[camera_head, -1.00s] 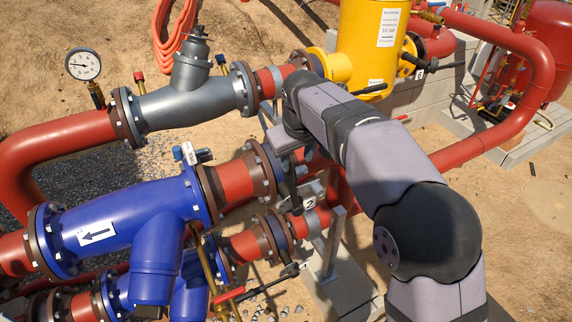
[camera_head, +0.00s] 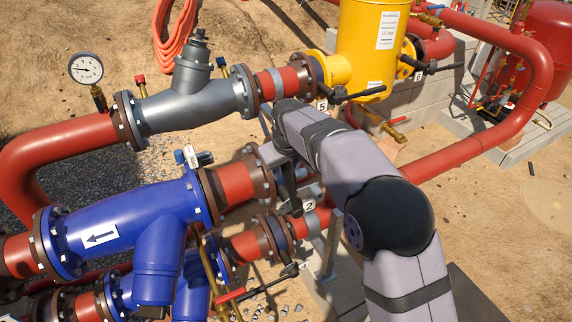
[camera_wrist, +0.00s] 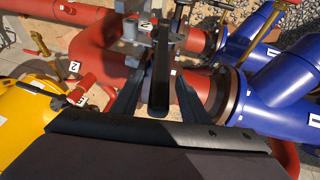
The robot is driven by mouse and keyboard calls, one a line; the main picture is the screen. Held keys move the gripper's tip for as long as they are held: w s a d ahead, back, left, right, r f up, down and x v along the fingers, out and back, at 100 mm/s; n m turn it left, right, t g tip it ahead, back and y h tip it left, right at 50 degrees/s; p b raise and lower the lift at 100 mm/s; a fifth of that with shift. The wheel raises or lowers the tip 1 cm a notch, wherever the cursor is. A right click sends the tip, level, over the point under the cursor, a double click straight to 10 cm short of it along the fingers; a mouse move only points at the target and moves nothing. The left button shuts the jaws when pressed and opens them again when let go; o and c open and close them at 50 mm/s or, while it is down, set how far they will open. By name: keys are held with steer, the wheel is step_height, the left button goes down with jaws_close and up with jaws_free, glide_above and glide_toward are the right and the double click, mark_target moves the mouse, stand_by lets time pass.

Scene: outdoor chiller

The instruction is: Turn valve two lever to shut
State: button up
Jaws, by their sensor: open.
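A black lever (camera_wrist: 160,75) runs lengthwise between the fingers of my gripper (camera_wrist: 158,100) in the wrist view; I take it for valve two's lever. The fingers are open, one on each side of it, and I cannot tell whether either touches it. The lever's far end is at a grey metal fitting on a red pipe. In the head view, my gripper (camera_head: 291,188) hangs by the red pipe right of the large blue valve body, next to the tag marked 2 (camera_head: 309,206). My arm hides most of valve two and its lever there.
The large blue body (camera_head: 120,225) and flanged red pipe lie left of my gripper. A yellow vessel (camera_head: 362,45) stands behind. Open sandy ground lies right.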

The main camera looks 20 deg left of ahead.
steer(key=shift+w+f, duration=0.2)
steer(key=shift+f, duration=0.25)
jaws_close()
steer(key=shift+r, duration=0.1)
stand_by(1.1)
